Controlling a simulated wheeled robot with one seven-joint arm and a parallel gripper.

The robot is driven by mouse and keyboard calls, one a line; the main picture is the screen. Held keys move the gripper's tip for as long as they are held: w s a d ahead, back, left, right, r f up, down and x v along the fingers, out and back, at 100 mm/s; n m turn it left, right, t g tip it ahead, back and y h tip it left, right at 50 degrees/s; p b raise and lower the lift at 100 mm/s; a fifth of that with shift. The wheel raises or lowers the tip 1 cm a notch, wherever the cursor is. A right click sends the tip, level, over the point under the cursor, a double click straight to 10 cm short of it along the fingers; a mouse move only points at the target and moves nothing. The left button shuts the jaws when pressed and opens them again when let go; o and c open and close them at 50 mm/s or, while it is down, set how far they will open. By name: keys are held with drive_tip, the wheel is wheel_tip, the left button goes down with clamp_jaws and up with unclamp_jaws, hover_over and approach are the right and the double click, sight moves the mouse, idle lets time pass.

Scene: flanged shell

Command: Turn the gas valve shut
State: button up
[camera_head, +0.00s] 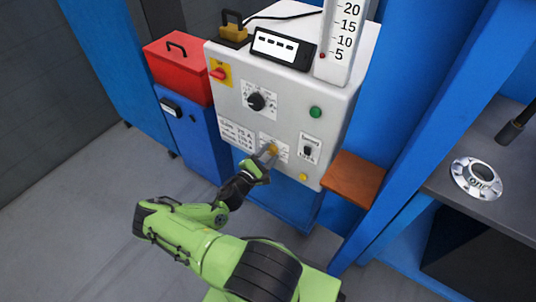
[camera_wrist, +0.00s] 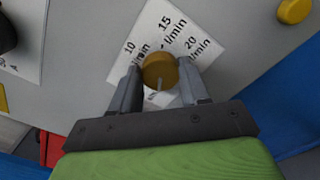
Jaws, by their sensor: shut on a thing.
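The gas valve is a round yellow knob (camera_head: 272,149) on the lower front of a light grey control panel (camera_head: 232,113). In the wrist view the yellow knob (camera_wrist: 160,70) sits on a white dial label (camera_wrist: 168,40) marked 10, 15 and 20 l/min. A pale mark on the knob points down in that view, toward my gripper body. My gripper (camera_wrist: 160,82) has one finger on each side of the knob and is shut on it. In the head view my gripper (camera_head: 268,156) reaches up to the panel from below.
A black rotary knob (camera_head: 256,101), a green button (camera_head: 315,112), a black switch (camera_head: 308,151) and a small yellow button (camera_head: 303,177) are on the same panel. A red toolbox (camera_head: 180,70) stands left. A brown shelf (camera_head: 353,179) juts out at right.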

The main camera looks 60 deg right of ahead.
drive_tip(key=shift+f, duration=0.1)
drive_tip(key=o, duration=1.1)
drive_tip(key=shift+c, duration=0.2)
drive_tip(key=w+a+p, duration=0.2)
drive_tip(key=a, duration=1.3)
drive_tip(key=shift+w+a, duration=0.25)
drive_tip(key=shift+a, duration=0.05)
